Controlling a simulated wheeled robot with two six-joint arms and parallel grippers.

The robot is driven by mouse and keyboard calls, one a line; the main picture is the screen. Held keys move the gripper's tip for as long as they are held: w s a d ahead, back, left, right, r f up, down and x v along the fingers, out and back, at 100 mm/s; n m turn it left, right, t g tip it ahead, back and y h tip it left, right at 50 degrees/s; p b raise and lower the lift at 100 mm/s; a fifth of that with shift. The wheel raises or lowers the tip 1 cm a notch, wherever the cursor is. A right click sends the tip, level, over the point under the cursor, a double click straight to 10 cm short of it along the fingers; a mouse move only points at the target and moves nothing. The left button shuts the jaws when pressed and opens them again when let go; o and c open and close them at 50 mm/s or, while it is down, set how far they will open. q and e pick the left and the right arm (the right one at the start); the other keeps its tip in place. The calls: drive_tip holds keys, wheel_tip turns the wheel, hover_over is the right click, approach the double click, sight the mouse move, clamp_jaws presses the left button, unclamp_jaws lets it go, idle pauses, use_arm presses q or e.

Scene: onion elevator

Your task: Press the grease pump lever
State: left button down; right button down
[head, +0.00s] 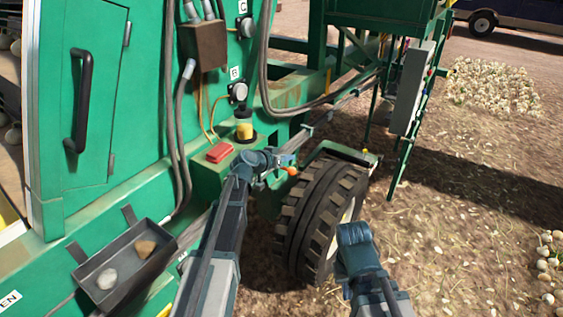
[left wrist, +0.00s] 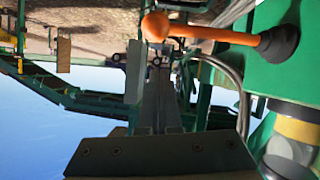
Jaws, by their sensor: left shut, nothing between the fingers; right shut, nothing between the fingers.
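The grease pump has a yellow and black reservoir (head: 244,130) on the green machine's side. Its orange lever ends in a round knob (head: 292,171). In the left wrist view, which is upside down, the lever (left wrist: 215,34) runs from a black boot (left wrist: 280,40) to its knob (left wrist: 155,27). My left gripper (head: 284,160) is shut and empty, beside the lever. Its fingertips (left wrist: 157,62) appear close to the knob; I cannot tell whether they touch. My right gripper (head: 353,232) is shut and empty, near the wheel, apart from the pump.
A red block (head: 220,152) sits left of the reservoir. A large black tire (head: 315,212) stands just below and right of the lever. A metal tray (head: 98,296) with two stones hangs at lower left. Open dirt ground lies to the right.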

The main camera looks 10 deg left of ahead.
sight(290, 171)
use_arm(q)
drive_tip(key=shift+s+d+f+b, duration=0.1)
drive_tip(key=shift+s+f+b, duration=0.25)
drive_tip(key=shift+f, duration=0.3)
drive_tip(key=shift+s+d+f+b, duration=0.1)
drive_tip(key=shift+f+b, duration=0.35)
drive_tip(key=shift+f, duration=0.15)
drive_tip(key=shift+f, duration=0.1)
drive_tip(key=shift+s+d+f+m+y+b, duration=0.15)
drive_tip(key=shift+f+m+y+b, duration=0.15)
drive_tip(key=shift+f+b, duration=0.4)
drive_tip(key=shift+d+f+m+y+b, duration=0.1)
drive_tip(key=shift+f+m+y+b, duration=0.15)
drive_tip(key=shift+f+b, duration=0.4)
drive_tip(key=shift+m+t+y, duration=0.4)
drive_tip(key=shift+m+y, duration=0.15)
drive_tip(key=shift+m, duration=0.4)
drive_tip(key=shift+a+f+b, duration=0.2)
drive_tip(key=shift+f+b, duration=2.25)
drive_tip(key=shift+b, duration=0.15)
drive_tip(key=shift+r, duration=0.1)
